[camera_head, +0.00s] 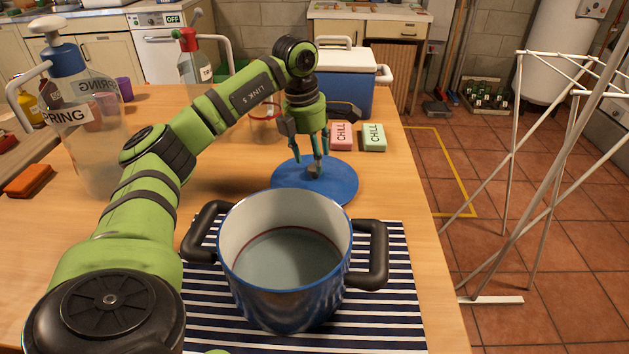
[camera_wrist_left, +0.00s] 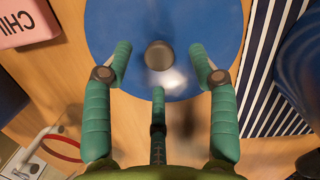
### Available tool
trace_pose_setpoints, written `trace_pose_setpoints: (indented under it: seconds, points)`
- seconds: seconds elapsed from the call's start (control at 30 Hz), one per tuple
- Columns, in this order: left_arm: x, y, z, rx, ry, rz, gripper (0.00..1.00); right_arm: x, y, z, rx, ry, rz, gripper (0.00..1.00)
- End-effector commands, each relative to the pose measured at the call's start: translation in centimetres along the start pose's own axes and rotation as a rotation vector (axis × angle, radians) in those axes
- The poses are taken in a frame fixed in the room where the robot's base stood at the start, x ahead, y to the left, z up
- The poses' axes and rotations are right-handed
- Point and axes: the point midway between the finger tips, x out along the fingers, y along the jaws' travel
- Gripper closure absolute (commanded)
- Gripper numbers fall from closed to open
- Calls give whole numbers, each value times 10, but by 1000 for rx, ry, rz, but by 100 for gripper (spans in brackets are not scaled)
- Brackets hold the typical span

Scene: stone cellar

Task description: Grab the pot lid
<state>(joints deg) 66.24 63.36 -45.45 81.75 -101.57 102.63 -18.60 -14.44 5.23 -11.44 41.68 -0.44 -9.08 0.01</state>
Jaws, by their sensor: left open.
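The pot lid (camera_head: 338,187) is a blue disc with a dark round knob, lying flat on the wooden table behind the pot. It also shows in the left wrist view (camera_wrist_left: 205,25), with its knob (camera_wrist_left: 158,55) between the finger ends. My left gripper (camera_head: 312,165) points down over the lid, open around the knob, and its fingers (camera_wrist_left: 160,72) do not appear to touch it. The blue pot (camera_head: 285,295) with two black handles stands open on the striped mat (camera_head: 395,300), in front of the lid. My right gripper is not in view.
Pink (camera_head: 341,137) and green (camera_head: 374,138) CHILL blocks lie right of the lid, with a blue cooler (camera_head: 345,85) behind. A large SPRING bottle (camera_head: 85,140) and an orange sponge (camera_head: 28,180) are at left. A white drying rack (camera_head: 515,140) stands right of the table.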

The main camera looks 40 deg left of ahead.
Motion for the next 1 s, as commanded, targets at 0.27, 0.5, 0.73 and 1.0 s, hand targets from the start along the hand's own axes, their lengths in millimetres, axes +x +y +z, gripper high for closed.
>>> trace_pose_setpoints:
  seconds: [0.27, 0.5, 0.73, 1.0]
  points:
    - [38, 2, -3, -1, 3, 0, 41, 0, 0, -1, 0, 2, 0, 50]
    - [40, 2, -3, 0, 1, 0, 41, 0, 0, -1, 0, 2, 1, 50]
    - [40, 2, -3, 0, 1, 0, 100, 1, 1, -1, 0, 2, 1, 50]
    - [39, 2, -2, 0, -1, 0, 100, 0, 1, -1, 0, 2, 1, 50]
